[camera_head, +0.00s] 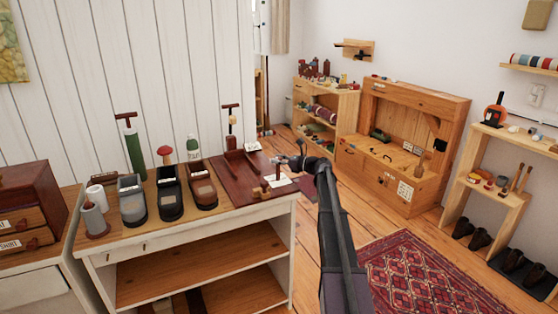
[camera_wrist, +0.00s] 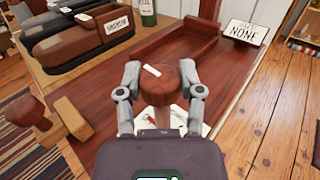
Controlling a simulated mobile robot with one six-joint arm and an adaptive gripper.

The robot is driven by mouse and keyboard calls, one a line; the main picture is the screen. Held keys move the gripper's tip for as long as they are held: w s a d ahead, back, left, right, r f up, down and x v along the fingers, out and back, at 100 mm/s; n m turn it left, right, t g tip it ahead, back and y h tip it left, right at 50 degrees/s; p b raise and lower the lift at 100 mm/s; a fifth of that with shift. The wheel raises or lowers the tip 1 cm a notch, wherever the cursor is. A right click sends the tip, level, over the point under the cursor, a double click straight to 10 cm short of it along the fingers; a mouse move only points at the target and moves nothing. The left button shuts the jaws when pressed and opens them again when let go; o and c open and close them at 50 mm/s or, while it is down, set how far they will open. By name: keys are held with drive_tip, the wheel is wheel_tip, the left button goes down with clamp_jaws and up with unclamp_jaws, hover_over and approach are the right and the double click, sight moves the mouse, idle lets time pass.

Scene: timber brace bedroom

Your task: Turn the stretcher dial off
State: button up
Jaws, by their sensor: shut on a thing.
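The stretcher is a dark red-brown wooden board (camera_head: 232,190) on the near bench, and its surface also shows in the wrist view (camera_wrist: 110,140). A round wooden knob (camera_wrist: 184,84), which looks like the dial, stands on it with a short white mark on its upper left. My gripper (camera_wrist: 160,74) is shut on this knob, one finger on each side. A white card with a small red drawing lies under the knob, partly hidden. In the head view my gripper (camera_head: 284,162) is at the board's right end, and the knob is hard to make out.
A small wooden handle (camera_wrist: 26,112) stands left of the knob. Several dark shoes (camera_head: 169,192) and a green bottle (camera_head: 135,152) stand left of the board. A card reading "NONE" (camera_wrist: 246,32) is at the board's far end. Open floor and a red rug (camera_head: 425,275) lie right of the bench.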

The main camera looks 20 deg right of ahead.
drive_tip(key=shift+w+n+g+y, duration=0.1)
drive_tip(key=shift+n+g+y, duration=0.3)
drive_tip(key=shift+g, duration=0.1)
drive_tip(key=o, duration=1.2)
drive_tip(key=shift+c, duration=0.2)
drive_tip(key=shift+s+d, duration=0.2)
drive_tip(key=shift+s, duration=0.05)
drive_tip(key=v, duration=1.1)
drive_tip(key=shift+s+d, duration=0.15)
drive_tip(key=shift+s, duration=0.05)
